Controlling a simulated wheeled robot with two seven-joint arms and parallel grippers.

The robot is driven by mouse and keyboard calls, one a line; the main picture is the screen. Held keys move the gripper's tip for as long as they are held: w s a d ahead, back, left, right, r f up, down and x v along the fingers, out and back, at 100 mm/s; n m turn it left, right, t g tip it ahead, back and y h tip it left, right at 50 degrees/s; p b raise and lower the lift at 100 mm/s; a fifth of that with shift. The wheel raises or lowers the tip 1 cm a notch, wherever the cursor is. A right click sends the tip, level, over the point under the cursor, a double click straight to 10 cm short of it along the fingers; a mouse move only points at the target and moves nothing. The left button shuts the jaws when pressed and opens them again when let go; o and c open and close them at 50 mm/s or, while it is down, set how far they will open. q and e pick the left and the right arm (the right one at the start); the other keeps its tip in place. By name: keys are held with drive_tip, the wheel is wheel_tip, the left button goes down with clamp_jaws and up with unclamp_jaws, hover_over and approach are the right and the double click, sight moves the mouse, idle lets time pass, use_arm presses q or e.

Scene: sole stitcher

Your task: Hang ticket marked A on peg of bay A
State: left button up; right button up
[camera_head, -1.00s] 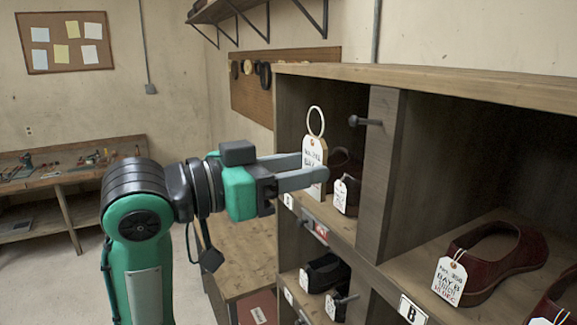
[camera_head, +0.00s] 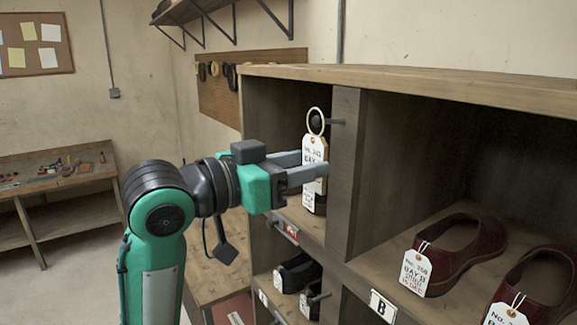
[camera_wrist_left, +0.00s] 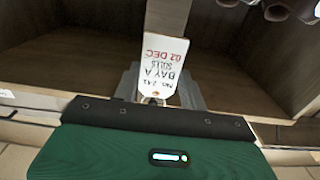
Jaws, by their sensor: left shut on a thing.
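The white ticket (camera_head: 313,165) marked BAY A hangs upright below its pale ring (camera_head: 315,121). My left gripper (camera_head: 312,172) is shut on the ticket, its fingers coming from the left. In the left wrist view the ticket (camera_wrist_left: 165,65) shows upside down, reading BAY A, SOLES, 02 DEC. The dark peg (camera_head: 336,122) sticks out from the upright post of the shelf. Its round head appears inside the ring's outline in the head view; I cannot tell whether the ring is around it or in front of it. My right gripper is not in view.
The wooden shelf's post (camera_head: 343,170) stands just right of the ticket. Tagged dark red shoes (camera_head: 462,250) sit in the bay to the right, above a B plate (camera_head: 382,306). More shoes (camera_head: 297,272) lie in the lower bay. A workbench (camera_head: 60,180) stands at the far left.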

sight(315, 188)
use_arm(q)
drive_tip(key=shift+w+d+f, duration=0.2)
drive_tip(key=shift+w+d, duration=0.25)
drive_tip(key=shift+d, duration=0.15)
drive_tip(key=shift+w+d+f, duration=0.2)
drive_tip(key=shift+w+d, duration=0.2)
drive_tip(key=shift+d, duration=0.2)
drive_tip(key=shift+w+d+f, duration=0.1)
drive_tip(key=o, duration=1)
drive_tip(key=shift+o, duration=0.2)
